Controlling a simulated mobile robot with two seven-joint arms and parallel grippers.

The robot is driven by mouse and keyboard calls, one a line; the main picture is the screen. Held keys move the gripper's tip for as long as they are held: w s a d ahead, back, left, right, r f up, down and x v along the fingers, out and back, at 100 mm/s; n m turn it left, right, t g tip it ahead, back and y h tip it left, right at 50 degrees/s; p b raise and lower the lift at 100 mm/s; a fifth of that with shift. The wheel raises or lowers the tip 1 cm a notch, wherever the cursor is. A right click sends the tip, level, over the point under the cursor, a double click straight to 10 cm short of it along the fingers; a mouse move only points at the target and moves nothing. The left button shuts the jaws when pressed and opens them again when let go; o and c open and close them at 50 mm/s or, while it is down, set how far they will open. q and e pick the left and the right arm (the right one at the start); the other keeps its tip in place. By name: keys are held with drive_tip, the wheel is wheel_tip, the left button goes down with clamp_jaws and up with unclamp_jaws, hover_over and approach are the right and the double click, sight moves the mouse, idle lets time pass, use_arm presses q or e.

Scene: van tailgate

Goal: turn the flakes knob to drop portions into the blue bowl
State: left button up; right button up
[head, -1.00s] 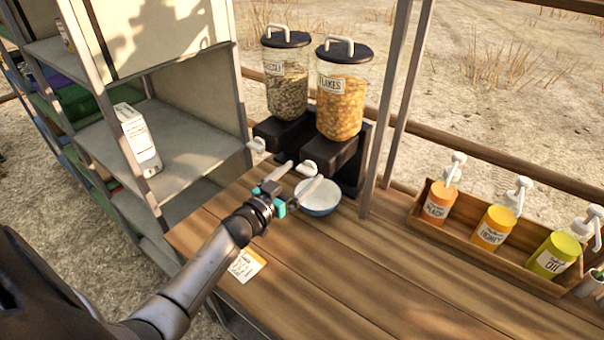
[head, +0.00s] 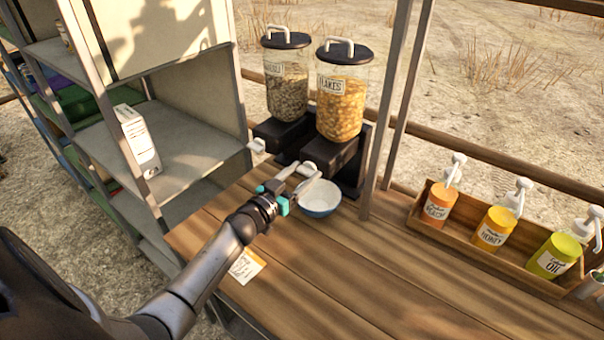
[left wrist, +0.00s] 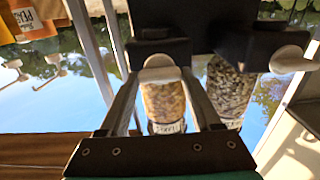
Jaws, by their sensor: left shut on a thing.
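The flakes dispenser (head: 342,98) is a clear jar of orange flakes with a black lid, on a dark stand. Its white knob (head: 308,167) faces me on the front of the stand. My left gripper (head: 302,173) is shut on this knob; in the left wrist view the knob (left wrist: 160,69) sits between the two fingertips. The blue bowl (head: 320,208), white inside, stands on the table below and in front of the flakes dispenser, partly behind my gripper. I cannot make out any flakes in it. My right gripper is not in view.
A second dispenser (head: 286,88) with darker contents and its own white knob (head: 256,145) stands just left. A grey shelf (head: 95,135) borders the table on the left. A wooden box (head: 490,255) of pump bottles is at right.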

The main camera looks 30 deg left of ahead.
use_arm(q)
drive_tip(key=c, duration=0.5)
drive_tip(key=shift+o, duration=0.2)
drive_tip(key=shift+m, duration=0.3)
drive_tip(key=m, duration=0.3)
drive_tip(key=shift+m, duration=0.4)
drive_tip(key=m, duration=0.3)
drive_tip(key=shift+d+f+b, duration=0.15)
drive_tip(key=shift+b, duration=0.25)
drive_tip(key=m+b, duration=0.1)
drive_tip(key=m, duration=0.5)
drive_tip(key=shift+f, duration=0.1)
drive_tip(key=shift+m+b, duration=0.8)
drive_tip(key=shift+m, duration=1.4)
